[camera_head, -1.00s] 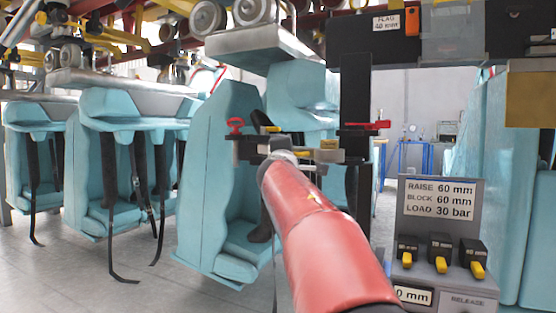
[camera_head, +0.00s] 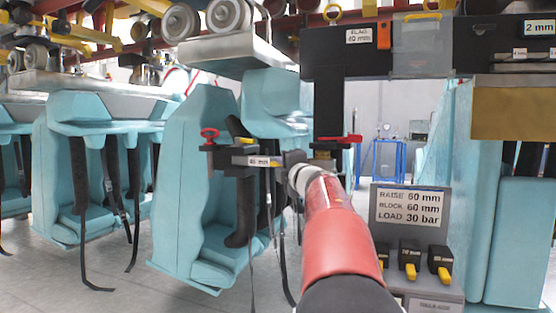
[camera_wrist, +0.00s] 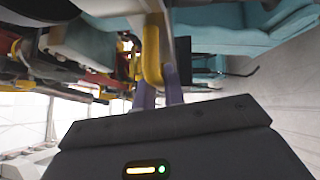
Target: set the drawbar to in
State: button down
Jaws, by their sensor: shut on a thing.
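A dark horizontal bar (camera_head: 262,161) with a "45 mm" label runs between two dark brackets in the head view; I take it for the drawbar. A red knob (camera_head: 208,133) tops its left bracket and a red lever (camera_head: 340,138) its right one. My gripper (camera_head: 294,158) is at the bar's right part, at the end of my red arm, which hides what lies behind it. In the wrist view my gripper's purple fingers (camera_wrist: 159,95) are shut on a yellow handle (camera_wrist: 152,62). Whether this handle belongs to the bar cannot be told.
Turquoise seats (camera_head: 190,190) with hanging black straps stand left, close to the bar. A grey control box (camera_head: 410,215) with "RAISE 60 mm, BLOCK 60 mm, LOAD 30 bar" and yellow-tipped switches stands right. A dark beam (camera_head: 329,100) rises behind. Wheels and rails hang overhead.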

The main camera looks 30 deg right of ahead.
jog(key=shift+w+d+n+y+p, duration=0.1)
jog(key=shift+d+n+y+p, duration=0.2)
dwell(0.4)
jog(key=c, duration=1.5)
grip_release()
jog(key=s, duration=0.2)
jog(key=s+b, duration=0.1)
jog(key=s, duration=0.2)
jog(key=s+f, duration=0.1)
jog(key=s, duration=0.1)
jog(key=shift+s+a, duration=0.3)
jog(key=shift+a, duration=0.05)
